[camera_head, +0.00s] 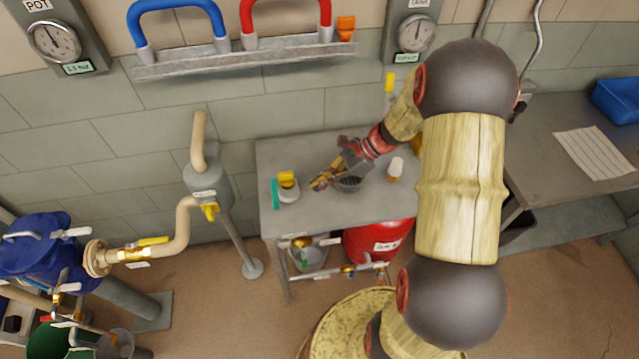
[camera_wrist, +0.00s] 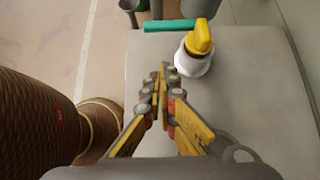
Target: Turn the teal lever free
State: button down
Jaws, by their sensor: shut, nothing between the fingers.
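The teal lever (camera_head: 275,194) is a thin straight bar at the left edge of the grey table, beside a white valve body (camera_head: 289,193) with a yellow knob (camera_head: 287,179). In the wrist view the teal lever (camera_wrist: 170,25) lies across the top, at the table's far edge, left of the yellow knob (camera_wrist: 200,37). My gripper (camera_head: 317,185) is to the right of the valve in the head view, apart from it. In the wrist view my gripper (camera_wrist: 162,72) has its fingertips together with nothing between them, short of the lever and left of the white body.
The grey table (camera_head: 340,208) also holds a dark round drain-like item (camera_head: 348,184) under my gripper and a small white-topped item (camera_head: 395,167). A red tank (camera_head: 380,240) stands below. A grey-green pipe vessel (camera_head: 207,180) rises left of the table.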

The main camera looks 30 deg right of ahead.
jog(key=b+x, duration=0.2)
jog(key=x, duration=0.5)
jog(key=shift+f, duration=0.15)
jog(key=shift+w+a+b, duration=0.15)
jog(key=shift+a, duration=0.4)
jog(key=shift+w+a+b, duration=0.15)
jog(key=shift+w+a, duration=0.05)
jog(key=shift+a, duration=0.4)
jog(key=shift+w+a+r, duration=0.2)
jog(key=shift+w+a, duration=0.05)
jog(key=shift+a, duration=0.35)
jog(key=shift+s+a+m, duration=0.1)
jog(key=shift+a+m, duration=0.2)
